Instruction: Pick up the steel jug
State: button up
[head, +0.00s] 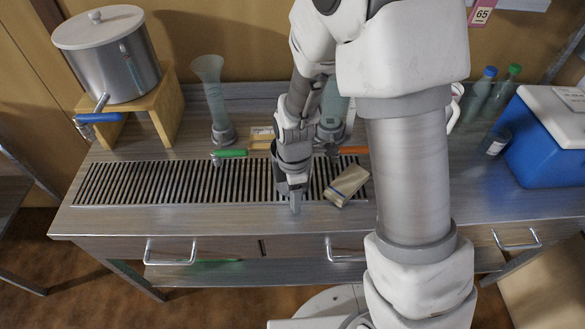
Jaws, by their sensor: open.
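No steel jug shows clearly. A pale curved handle (455,103) shows just right of my upper arm; the body it belongs to is hidden behind the arm, so I cannot tell whether it is the jug. My gripper (294,200) points down over the front edge of the slatted drain grate (140,183), near the middle of the counter. It is open, with nothing seen between its fingers. A small tan packet (347,185) lies just right of it, partly on the grate.
A lidded steel urn (112,65) with a blue-handled tap stands on a wooden stand (168,105) at left. Glass vessels (214,95) stand behind the grate. The counter's front left is clear.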

jog(key=shift+f, duration=0.8)
grip_shut()
dwell(0.9)
